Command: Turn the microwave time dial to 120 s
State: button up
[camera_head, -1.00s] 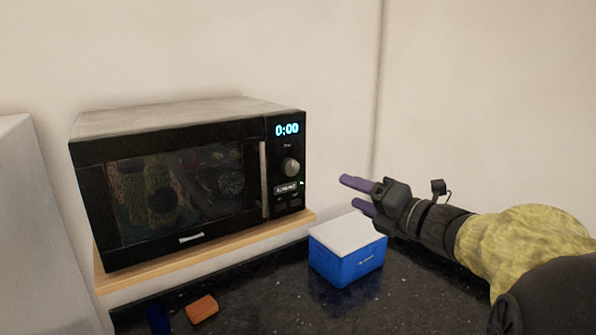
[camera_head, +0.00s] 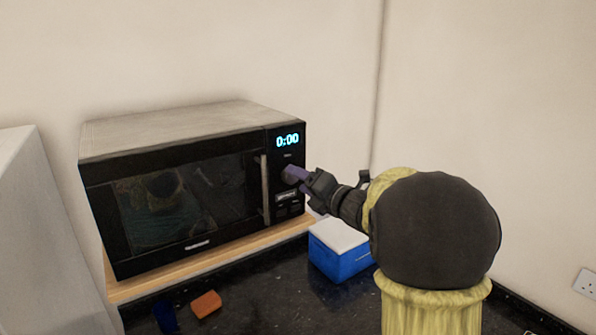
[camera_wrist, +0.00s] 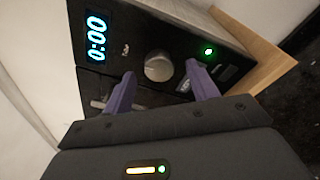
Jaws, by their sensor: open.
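The black microwave (camera_head: 190,125) stands on a wooden shelf, its door shut. Its display (camera_head: 287,140) reads 0:00, and the display also shows in the wrist view (camera_wrist: 97,38). My gripper (camera_head: 290,173) is at the control panel in front of the dial. In the wrist view its two purple fingers (camera_wrist: 162,78) are open, one on each side of the dial, with gaps visible. I cannot tell whether the fingertips touch the panel.
The upright door handle (camera_head: 265,190) is just left of the dial. A blue box with a white lid (camera_head: 340,255) stands on the dark counter below my gripper. An orange block (camera_head: 206,304) and a dark blue item (camera_head: 165,316) lie at the front. A green light (camera_wrist: 208,51) shows on the panel.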

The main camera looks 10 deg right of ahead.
jog(key=shift+x, duration=0.85)
jog(key=c, duration=1)
